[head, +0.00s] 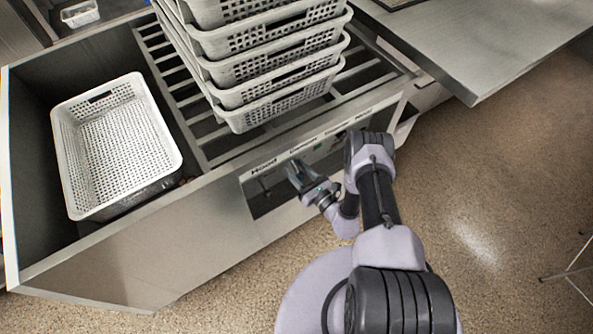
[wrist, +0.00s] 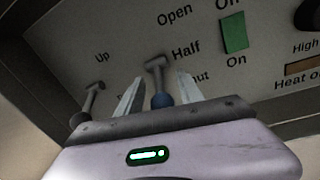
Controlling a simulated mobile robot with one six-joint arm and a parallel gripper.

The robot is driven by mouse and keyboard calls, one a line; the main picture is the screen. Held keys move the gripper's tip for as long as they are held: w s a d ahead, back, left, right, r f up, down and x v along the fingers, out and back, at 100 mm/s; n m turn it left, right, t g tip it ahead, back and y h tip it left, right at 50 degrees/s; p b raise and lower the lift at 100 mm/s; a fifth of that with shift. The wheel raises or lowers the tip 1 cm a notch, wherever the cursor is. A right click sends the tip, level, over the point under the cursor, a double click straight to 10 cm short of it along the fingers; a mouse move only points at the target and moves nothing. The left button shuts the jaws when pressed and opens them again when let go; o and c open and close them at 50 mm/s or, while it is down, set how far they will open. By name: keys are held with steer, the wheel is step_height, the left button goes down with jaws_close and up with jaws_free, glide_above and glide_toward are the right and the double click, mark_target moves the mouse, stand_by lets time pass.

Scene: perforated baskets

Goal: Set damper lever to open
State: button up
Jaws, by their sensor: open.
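The damper lever (wrist: 156,66), with a grey T-shaped head and a blue lower part, stands on the control panel (wrist: 130,45) beside the labels Open, Half and a partly covered "Shut". Its head is nearest the Half label. My gripper (wrist: 160,77) is open, with one finger on each side of the lever. Whether either finger touches it I cannot tell. In the head view my gripper (head: 297,172) is at the front panel of the steel counter, and it hides the lever there.
A second lever (wrist: 93,98) stands to the left, beside the label Up. A green switch (wrist: 235,34) marked On and an orange-brown control (wrist: 304,66) are to the right. Above the panel, stacked white baskets (head: 275,70) stand on a slatted rack. Another basket (head: 160,145) sits left.

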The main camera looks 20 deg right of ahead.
jaws_close()
stand_by(1.4)
